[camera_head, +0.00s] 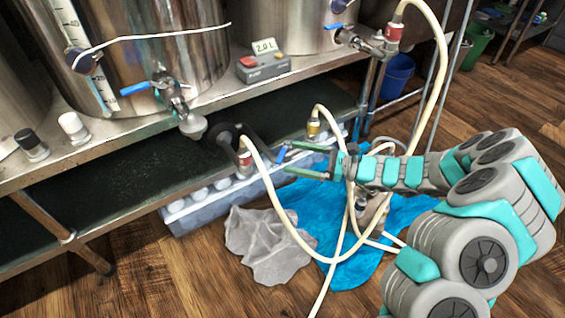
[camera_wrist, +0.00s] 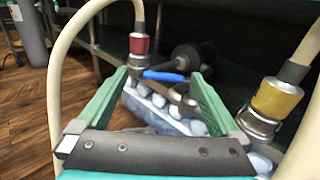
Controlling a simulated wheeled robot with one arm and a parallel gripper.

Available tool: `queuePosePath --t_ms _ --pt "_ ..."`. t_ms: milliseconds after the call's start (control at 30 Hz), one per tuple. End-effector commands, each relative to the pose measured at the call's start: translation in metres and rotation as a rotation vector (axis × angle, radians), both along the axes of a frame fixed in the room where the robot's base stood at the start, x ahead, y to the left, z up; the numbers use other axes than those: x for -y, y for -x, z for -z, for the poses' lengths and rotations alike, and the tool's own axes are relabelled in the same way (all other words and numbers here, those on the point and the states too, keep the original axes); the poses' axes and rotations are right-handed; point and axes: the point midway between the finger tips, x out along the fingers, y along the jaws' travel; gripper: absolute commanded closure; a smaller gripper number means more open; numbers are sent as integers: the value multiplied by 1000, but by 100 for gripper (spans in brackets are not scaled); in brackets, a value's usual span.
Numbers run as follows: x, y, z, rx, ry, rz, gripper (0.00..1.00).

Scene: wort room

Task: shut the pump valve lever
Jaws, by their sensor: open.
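The pump valve lever is a small blue handle (camera_head: 281,154) beside the dark pump (camera_head: 226,136) under the steel shelf. In the wrist view the blue lever (camera_wrist: 163,76) lies roughly level across the picture, below and right of a red hose fitting (camera_wrist: 139,43). My gripper (camera_head: 288,158) is open, with its green fingers pointing at the lever. In the wrist view the lever shows between the fingertips of my gripper (camera_wrist: 158,76), near the left finger. I cannot tell whether a finger touches it. The dark pump body (camera_wrist: 190,56) sits behind it.
A yellow hose fitting (camera_wrist: 277,98) stands close to the right finger. Cream hoses (camera_head: 437,70) loop around my arm and the pump. A crate (camera_head: 205,205) of white-topped items lies below. A grey cloth (camera_head: 265,245) and blue sheet (camera_head: 340,265) cover the floor.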

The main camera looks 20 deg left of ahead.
Motion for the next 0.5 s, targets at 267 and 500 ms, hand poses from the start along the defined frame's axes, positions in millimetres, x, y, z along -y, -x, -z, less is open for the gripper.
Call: queuePosePath --t_ms 267,500 --pt "-7 -7 12 -30 -4 26 0" --pt "-44 -7 12 -28 -3 24 0"
